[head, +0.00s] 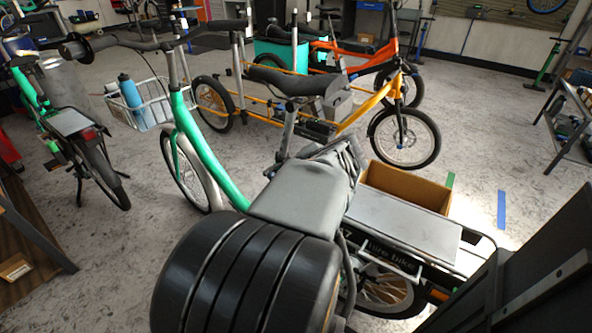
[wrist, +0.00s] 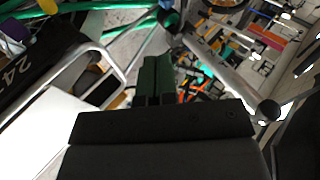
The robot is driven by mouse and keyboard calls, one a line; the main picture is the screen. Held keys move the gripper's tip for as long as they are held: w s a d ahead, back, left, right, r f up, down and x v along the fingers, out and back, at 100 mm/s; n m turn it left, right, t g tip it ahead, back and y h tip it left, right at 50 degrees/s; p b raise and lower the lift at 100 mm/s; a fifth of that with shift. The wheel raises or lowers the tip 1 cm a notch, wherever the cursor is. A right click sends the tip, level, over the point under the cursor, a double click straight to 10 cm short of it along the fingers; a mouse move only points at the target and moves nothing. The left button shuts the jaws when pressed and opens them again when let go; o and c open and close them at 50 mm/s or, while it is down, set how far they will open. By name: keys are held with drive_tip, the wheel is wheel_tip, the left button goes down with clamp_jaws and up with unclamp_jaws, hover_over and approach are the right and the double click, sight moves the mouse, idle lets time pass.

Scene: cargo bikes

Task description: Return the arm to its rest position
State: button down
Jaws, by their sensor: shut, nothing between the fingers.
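My gripper (wrist: 156,78) shows in the wrist view as two dark green fingers side by side, shut and empty. In the head view my own arm fills the lower middle, over the rear of the green cargo bike (head: 199,150); I cannot make out the fingertips clearly there. The bike has a black saddle (head: 291,81) and a wire front basket (head: 140,108) with a blue bottle (head: 129,90) in it. Its rear deck (head: 405,229) has a pale flat top and lettering on its side, right of my arm. In the wrist view, metal rails (wrist: 105,55) lie left of the fingers.
An open cardboard box (head: 405,187) stands behind the deck. A yellow-orange cargo bike (head: 350,115) and an orange bike (head: 358,52) stand behind. Another green bike (head: 70,130) is at left, a metal rack (head: 570,105) at right.

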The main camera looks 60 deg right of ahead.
drive_tip(key=shift+s+a+r, duration=0.1)
drive_tip(key=shift+s+r, duration=0.15)
drive_tip(key=shift+s, duration=0.05)
drive_tip(key=shift+r, duration=0.1)
idle(0.4)
